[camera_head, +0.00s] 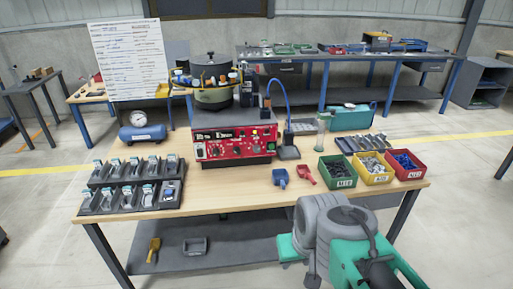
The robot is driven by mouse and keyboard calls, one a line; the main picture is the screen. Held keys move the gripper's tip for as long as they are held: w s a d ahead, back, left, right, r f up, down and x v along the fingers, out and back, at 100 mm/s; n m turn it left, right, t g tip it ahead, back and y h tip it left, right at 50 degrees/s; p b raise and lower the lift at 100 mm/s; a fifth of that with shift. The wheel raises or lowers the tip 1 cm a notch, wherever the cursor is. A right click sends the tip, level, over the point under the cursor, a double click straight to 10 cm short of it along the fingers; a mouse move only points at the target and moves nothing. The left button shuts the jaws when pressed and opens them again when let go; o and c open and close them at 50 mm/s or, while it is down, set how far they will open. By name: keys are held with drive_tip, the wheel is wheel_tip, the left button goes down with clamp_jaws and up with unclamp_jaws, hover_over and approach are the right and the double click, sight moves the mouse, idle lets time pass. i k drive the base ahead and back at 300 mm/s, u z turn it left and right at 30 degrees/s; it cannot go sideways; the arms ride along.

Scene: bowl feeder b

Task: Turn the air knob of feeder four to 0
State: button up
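A bowl feeder (212,97) with a dark bowl stands on a red control box (236,150) at the back middle of the wooden bench. The box front carries several small knobs, buttons and labels. They are too small to tell which one is the air knob or where it points, and I cannot read the feeder's number. My grey and green arm (335,230) shows folded at the bottom right, in front of the bench and well apart from the box. My gripper's fingers do not show.
Black trays (130,185) of parts lie at the bench's left, below a blue air tank (142,133). A blue scoop (280,177) and a red scoop (305,174) lie before the box. Green, yellow and red bins (338,183) stand right. The bench's front middle (230,197) is clear.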

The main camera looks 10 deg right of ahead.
sight(256, 149)
drive_tip(key=u, duration=0.2)
drive_tip(key=k, duration=0.3)
drive_tip(key=z, duration=0.4)
drive_tip(key=i, duration=0.7)
drive_tip(key=u, duration=0.95)
drive_tip(key=i, duration=0.35)
drive_tip(key=u, duration=0.4)
